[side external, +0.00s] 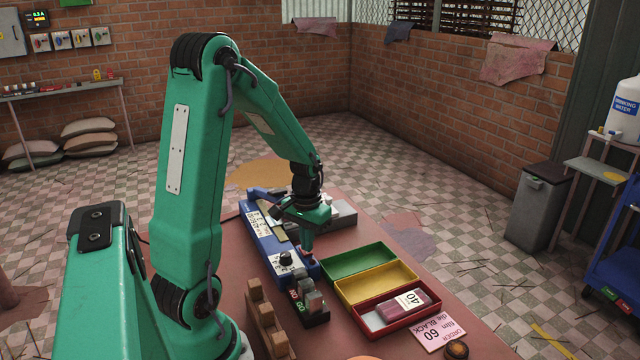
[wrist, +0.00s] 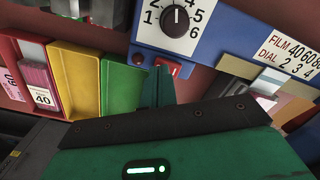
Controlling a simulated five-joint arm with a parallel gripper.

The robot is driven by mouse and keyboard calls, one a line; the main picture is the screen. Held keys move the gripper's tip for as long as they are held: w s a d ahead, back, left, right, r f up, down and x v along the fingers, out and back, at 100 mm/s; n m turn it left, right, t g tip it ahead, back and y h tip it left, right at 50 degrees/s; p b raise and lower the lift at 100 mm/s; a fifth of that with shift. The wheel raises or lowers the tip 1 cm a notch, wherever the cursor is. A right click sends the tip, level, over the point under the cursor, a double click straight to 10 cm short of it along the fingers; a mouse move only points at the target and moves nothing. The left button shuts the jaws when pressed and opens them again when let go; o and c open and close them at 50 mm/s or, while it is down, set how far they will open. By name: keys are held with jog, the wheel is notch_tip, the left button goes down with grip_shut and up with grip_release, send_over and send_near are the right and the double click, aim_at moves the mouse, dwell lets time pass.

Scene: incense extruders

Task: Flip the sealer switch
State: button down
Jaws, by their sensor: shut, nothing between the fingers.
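The blue sealer (side external: 262,235) lies along the table, with a black dial knob (side external: 286,257) on a white numbered plate. In the wrist view, the sealer (wrist: 205,62) shows its dial (wrist: 176,18) at the top. Below the dial, a red rocker switch (wrist: 168,67) sits in the blue face, with a round red button (wrist: 138,60) to its left. My gripper (side external: 307,247) is shut and empty, pointing down by the sealer's near side. In the wrist view, its green fingertips (wrist: 158,84) are just below the switch and partly cover it; I cannot tell whether they touch it.
Green (side external: 357,260), yellow (side external: 376,283) and red (side external: 372,323) trays stand right of the sealer; the red one holds a pack labelled 40. A black block (side external: 315,318) with grey pieces and a wooden rack (side external: 265,318) stand nearer. An order card (side external: 438,333) lies at the front.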

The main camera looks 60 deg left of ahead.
jog(key=shift+r, duration=3.15)
jog(key=shift+d+r, duration=0.1)
jog(key=s+d+r+m+t, duration=0.2)
jog(key=d+r, duration=0.3)
jog(key=d, duration=0.4)
jog(key=s+d+r+m+t, duration=0.3)
jog(key=d+r, duration=0.3)
jog(key=d, duration=0.4)
jog(key=shift+s+r+m+t, duration=0.3)
jog(key=shift+s+m, duration=0.2)
jog(key=shift+s, duration=0.05)
